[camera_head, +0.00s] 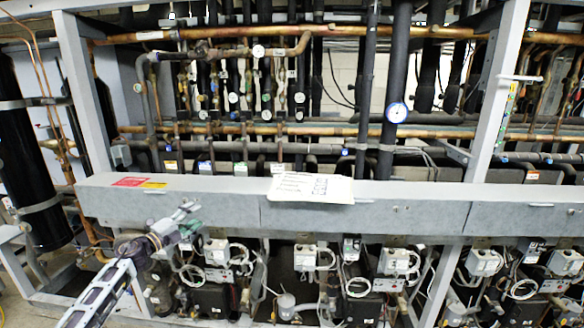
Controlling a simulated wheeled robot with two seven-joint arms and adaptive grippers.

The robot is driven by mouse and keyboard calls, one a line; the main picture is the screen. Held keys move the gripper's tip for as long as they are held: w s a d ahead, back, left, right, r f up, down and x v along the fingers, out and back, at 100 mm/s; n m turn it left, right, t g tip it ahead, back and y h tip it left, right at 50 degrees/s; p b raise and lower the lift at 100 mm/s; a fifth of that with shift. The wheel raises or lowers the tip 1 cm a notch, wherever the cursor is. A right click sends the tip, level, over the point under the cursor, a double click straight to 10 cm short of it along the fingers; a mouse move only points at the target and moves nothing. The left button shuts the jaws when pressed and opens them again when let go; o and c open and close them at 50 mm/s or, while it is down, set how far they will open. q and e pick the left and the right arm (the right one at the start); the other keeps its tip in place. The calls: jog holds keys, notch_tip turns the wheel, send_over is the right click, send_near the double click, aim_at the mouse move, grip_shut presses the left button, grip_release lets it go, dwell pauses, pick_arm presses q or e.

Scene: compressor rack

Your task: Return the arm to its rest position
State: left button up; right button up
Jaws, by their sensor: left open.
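My left gripper (186,219) is at the lower left of the head view, at the end of my left arm, which comes in from the bottom left. It is open, and I see nothing between its fingers. It appears in front of the long grey beam (385,207) of the compressor rack; whether it touches the beam I cannot tell. My right gripper and right arm are not in view.
A white paper sheet (311,188) lies over the beam's top edge. Copper and black pipes run behind and above the beam. Compressors with grey boxes (305,258) and looped cables sit below it. A grey upright post (497,100) stands at the right, a black cylinder (25,150) at the left.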

pick_arm(q)
jog(key=s+a+f+n+y, duration=0.1)
jog(key=s+f+n+y, duration=0.15)
jog(key=f, duration=0.75)
jog(key=s+f+n+g+y, duration=0.15)
jog(key=f+n, duration=0.25)
jog(key=f, duration=0.5)
jog(key=s+a+f+n+t+y, duration=0.1)
jog(key=s+f+n+y, duration=0.15)
jog(key=f, duration=0.75)
jog(key=s+f+n+g+y, duration=0.1)
jog(key=s+f+n+g, duration=0.15)
jog(key=s+f, duration=0.8)
jog(key=s+f+n+g+y, duration=0.15)
jog(key=s+f+n, duration=0.4)
jog(key=f, duration=0.75)
jog(key=s+d+f+n+g, duration=0.1)
jog(key=s+d+f+g, duration=0.2)
jog(key=s, duration=1.4)
jog(key=s+d+f+n+g, duration=0.2)
jog(key=s+d+f+g, duration=0.2)
jog(key=s+f, duration=0.8)
jog(key=s+d+f+n+g, duration=0.2)
jog(key=s+f, duration=0.6)
jog(key=s, duration=1.3)
jog(key=shift+s+d+g, duration=0.4)
jog(key=shift+d+g, duration=0.55)
